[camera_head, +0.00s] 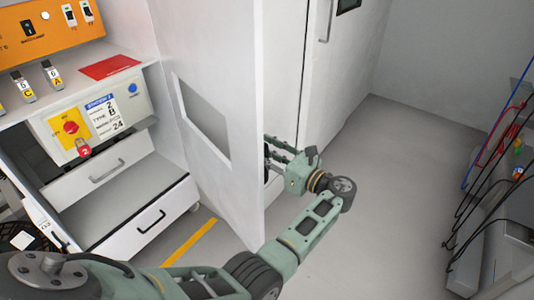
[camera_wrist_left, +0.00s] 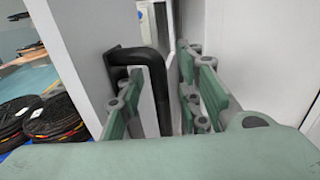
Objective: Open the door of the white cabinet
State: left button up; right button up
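The white cabinet (camera_head: 295,60) stands at the upper middle of the head view. A tall white panel (camera_head: 235,70) with a rectangular recess stands out in front of it and looks like its door, swung out; I cannot tell for certain. My left gripper (camera_head: 270,160) is at the right side of this panel, partly hidden by its edge. In the left wrist view, a black bent handle (camera_wrist_left: 158,75) on a white surface sits between the fingers of my left gripper (camera_wrist_left: 160,105). Small gaps show beside the handle, so the fingers look open around it. My right gripper is out of view.
A workstation with a red-knobbed control box (camera_head: 72,128) and open drawers (camera_head: 150,215) stands at the left. Grey floor (camera_head: 390,180) is clear to the right, up to equipment with hanging cables (camera_head: 490,165). Black coils (camera_wrist_left: 62,118) show in the wrist view.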

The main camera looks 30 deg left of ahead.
pick_arm(q)
notch_tip(320, 180, up, 10)
dwell(0.5)
jog(key=shift+c, duration=0.4)
